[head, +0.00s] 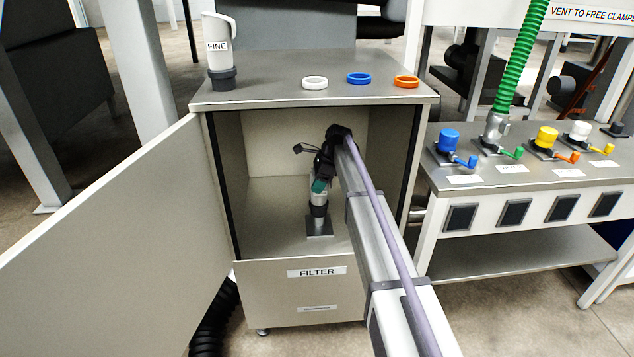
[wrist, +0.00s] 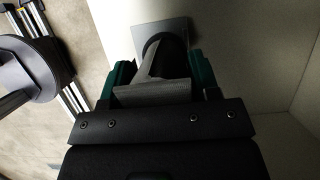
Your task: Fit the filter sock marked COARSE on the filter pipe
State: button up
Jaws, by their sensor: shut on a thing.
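My gripper (head: 320,184) is inside the open cabinet, its green fingers shut on a pale grey filter sock (head: 317,199). In the wrist view the sock's grey mesh (wrist: 152,92) lies between the two green fingers. No marking can be read on it. Below it a dark collar (head: 319,210) stands over a square base plate (head: 319,228) on the cabinet floor. The filter pipe cannot be told apart from the sock and collar, so how far the sock is around it is unclear. A sock marked FINE (head: 218,60) stands upright on the cabinet top.
The cabinet (head: 300,265) has its door (head: 110,240) swung wide open to the left. White (head: 315,83), blue (head: 359,78) and orange (head: 406,82) rings lie on top. The cabinet walls are close around my arm. A valve bench (head: 500,180) stands at the right.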

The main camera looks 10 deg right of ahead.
jog(key=shift+f, duration=0.15)
jog(key=shift+f+b, duration=0.6)
jog(key=shift+b, duration=0.15)
jog(key=shift+f, duration=0.1)
jog(key=shift+f+b, duration=0.6)
jog(key=shift+b, duration=0.05)
jog(key=shift+f+b, duration=0.85)
jog(key=shift+b, duration=0.05)
dwell(0.5)
jog(key=o, duration=1.4)
